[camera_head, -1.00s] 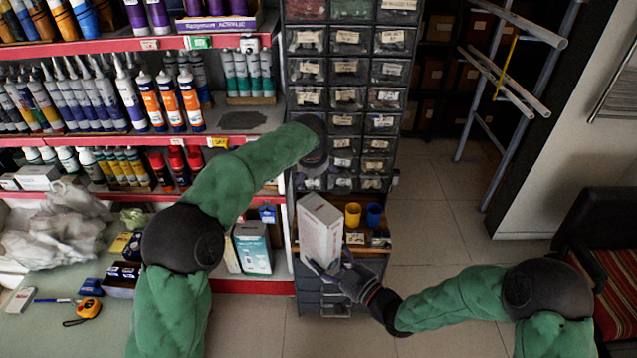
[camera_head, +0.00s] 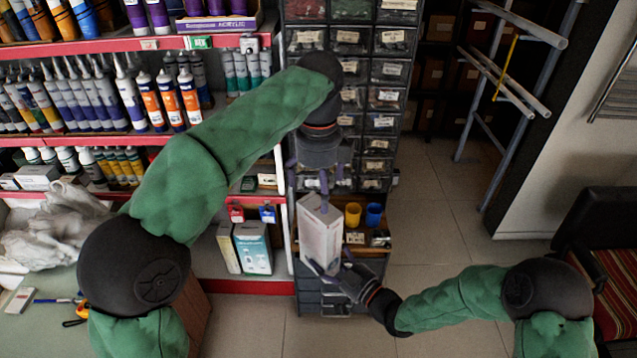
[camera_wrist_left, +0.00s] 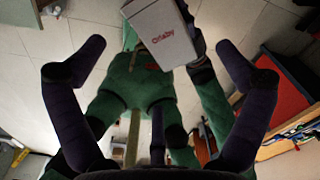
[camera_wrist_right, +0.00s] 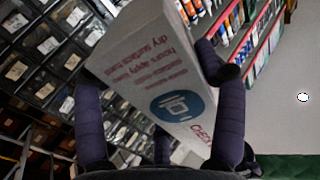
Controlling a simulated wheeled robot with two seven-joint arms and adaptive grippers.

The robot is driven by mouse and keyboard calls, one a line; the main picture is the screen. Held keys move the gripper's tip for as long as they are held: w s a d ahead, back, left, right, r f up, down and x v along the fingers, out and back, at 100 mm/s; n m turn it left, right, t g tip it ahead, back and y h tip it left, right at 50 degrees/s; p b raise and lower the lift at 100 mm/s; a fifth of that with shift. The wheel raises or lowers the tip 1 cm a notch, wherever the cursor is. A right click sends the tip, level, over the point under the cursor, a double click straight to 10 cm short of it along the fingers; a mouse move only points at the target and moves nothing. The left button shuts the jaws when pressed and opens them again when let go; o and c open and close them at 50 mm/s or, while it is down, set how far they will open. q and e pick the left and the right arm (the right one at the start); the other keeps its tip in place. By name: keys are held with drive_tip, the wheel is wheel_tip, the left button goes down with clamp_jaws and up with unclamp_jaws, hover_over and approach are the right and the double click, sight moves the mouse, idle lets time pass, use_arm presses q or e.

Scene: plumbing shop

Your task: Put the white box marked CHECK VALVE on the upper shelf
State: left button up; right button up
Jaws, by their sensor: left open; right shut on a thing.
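The white box (camera_head: 320,232) stands nearly upright in front of the drawer cabinet. My right gripper (camera_head: 330,277) is shut on its lower part. The right wrist view shows red print and a blue round mark on the box (camera_wrist_right: 150,75), with "CHECK" partly reading at its lower end. My left gripper (camera_head: 318,180) is open just above the box, fingers pointing down around its top. In the left wrist view the box (camera_wrist_left: 168,28) lies between and beyond the spread fingers.
A cabinet of small labelled drawers (camera_head: 390,70) stands behind the box. A yellow cup (camera_head: 353,213) and a blue cup (camera_head: 374,214) stand close right of it. Open floor (camera_head: 445,200) lies to the right.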

sight(318, 223)
use_arm(q)
wheel_tip(318, 223, down, 12)
drive_tip(key=shift+r, duration=0.25)
idle(0.4)
drive_tip(key=c, duration=1.4)
use_arm(e)
drive_tip(key=o, duration=1.8)
drive_tip(key=shift+c, duration=0.2)
